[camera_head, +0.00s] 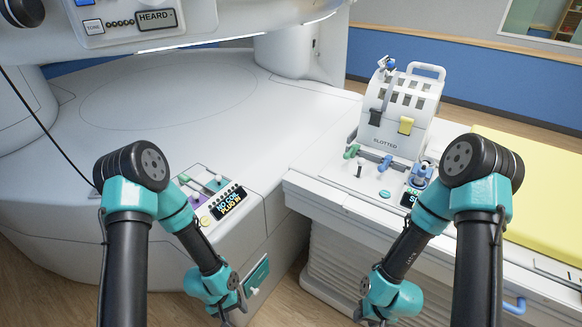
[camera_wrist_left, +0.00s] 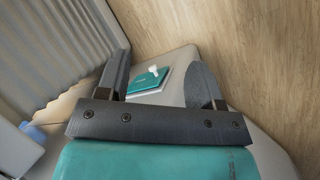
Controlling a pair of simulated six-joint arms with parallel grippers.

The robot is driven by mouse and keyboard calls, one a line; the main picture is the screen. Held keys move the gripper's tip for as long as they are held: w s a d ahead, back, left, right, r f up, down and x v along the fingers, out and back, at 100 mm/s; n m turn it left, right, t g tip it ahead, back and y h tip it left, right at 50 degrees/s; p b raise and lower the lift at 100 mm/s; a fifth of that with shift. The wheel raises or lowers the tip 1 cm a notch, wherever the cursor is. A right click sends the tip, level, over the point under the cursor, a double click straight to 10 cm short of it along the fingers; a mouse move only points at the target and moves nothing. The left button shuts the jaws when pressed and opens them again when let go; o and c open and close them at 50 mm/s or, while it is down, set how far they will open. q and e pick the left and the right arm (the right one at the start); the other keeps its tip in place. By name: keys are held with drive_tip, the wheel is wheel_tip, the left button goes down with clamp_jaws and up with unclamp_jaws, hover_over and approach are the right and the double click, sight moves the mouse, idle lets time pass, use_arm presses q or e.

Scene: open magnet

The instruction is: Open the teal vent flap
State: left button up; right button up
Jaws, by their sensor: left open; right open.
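The teal vent flap (camera_head: 257,275) is a small teal panel low on the white side of the magnet base. A small pale knob (camera_head: 254,291) sits near its lower edge. In the left wrist view the teal flap (camera_wrist_left: 148,80) shows between my fingers, some way beyond them, with the white knob (camera_wrist_left: 154,70) on it. It looks closed, lying about flush with its frame. My left gripper (camera_head: 240,308) is open and empty, just left of the flap and apart from it. My right gripper (camera_head: 362,312) is open and empty in front of the patient table's side.
A control panel (camera_head: 210,198) with levers and a display sits on the ledge above the flap. The patient table (camera_head: 330,200) with its ribbed base stands to the right. A slotted white coil (camera_head: 400,110) stands on it. Wooden floor (camera_head: 285,305) is clear between them.

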sight(256, 292)
use_arm(q)
drive_tip(key=s+a+r+m+t, duration=0.1)
drive_tip(key=s+a+r, duration=0.2)
drive_tip(key=a, duration=0.1)
drive_tip(key=shift+s+r+t+y, duration=0.3)
drive_tip(key=shift+s+r+t, duration=0.1)
drive_tip(key=shift+a, duration=0.1)
drive_tip(key=w+d+f+n+t+y, duration=0.2)
drive_tip(key=w+d+f+n+y, duration=0.1)
drive_tip(key=w+f, duration=0.5)
drive_tip(key=w+d+f+n+t+y, duration=0.2)
drive_tip(key=w+d+f+n+y, duration=0.1)
drive_tip(key=w+d+f+n, duration=0.3)
wheel_tip(256, 292, down, 3)
drive_tip(key=shift+w+d+r+n, duration=0.1)
drive_tip(key=shift+w+d+n, duration=0.3)
drive_tip(key=shift+w, duration=0.85)
drive_tip(key=x, duration=1.7)
drive_tip(key=shift+w, duration=0.1)
